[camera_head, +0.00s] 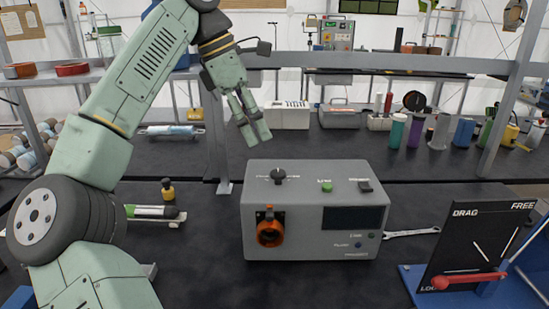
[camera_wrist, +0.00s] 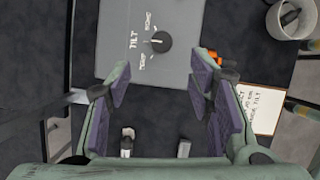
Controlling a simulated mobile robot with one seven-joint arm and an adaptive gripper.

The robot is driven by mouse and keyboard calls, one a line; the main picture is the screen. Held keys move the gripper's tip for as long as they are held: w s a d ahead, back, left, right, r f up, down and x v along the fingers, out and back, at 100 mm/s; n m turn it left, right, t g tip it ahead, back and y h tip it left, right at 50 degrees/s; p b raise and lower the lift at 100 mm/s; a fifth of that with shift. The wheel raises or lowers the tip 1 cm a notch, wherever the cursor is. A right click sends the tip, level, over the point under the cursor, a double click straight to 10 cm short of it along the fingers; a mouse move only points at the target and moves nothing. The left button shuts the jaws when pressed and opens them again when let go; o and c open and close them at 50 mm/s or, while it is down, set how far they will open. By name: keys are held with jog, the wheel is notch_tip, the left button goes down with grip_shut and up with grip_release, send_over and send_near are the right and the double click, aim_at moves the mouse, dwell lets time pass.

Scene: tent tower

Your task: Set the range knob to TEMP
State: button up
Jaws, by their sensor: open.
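A grey instrument box (camera_head: 315,240) stands on the dark bench in the middle of the head view. A black knob (camera_head: 278,176) sits on its top, at the left. In the wrist view the knob (camera_wrist: 158,43) lies ahead of the fingertips, with white labels around it. One label at its left reads like TILT; two smaller ones are too blurred to read surely. A light mark on the knob appears to face left. My gripper (camera_head: 252,122) is open and empty, above and behind the box's left part. Its padded fingers (camera_wrist: 160,80) are spread and apart from the knob.
The box has an orange ring fitting (camera_head: 270,232) on its front, and a green button (camera_head: 327,187) and black switch (camera_head: 365,186) on top. A wrench (camera_head: 410,233) and DRAG/FREE panel (camera_head: 478,245) are at right. A small bottle (camera_head: 168,189) stands left.

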aim_at(278, 172)
jog(key=x, duration=1)
jog(key=shift+s+d, duration=0.1)
jog(key=shift+s, duration=0.05)
jog(key=shift+c, duration=0.2)
grip_shut()
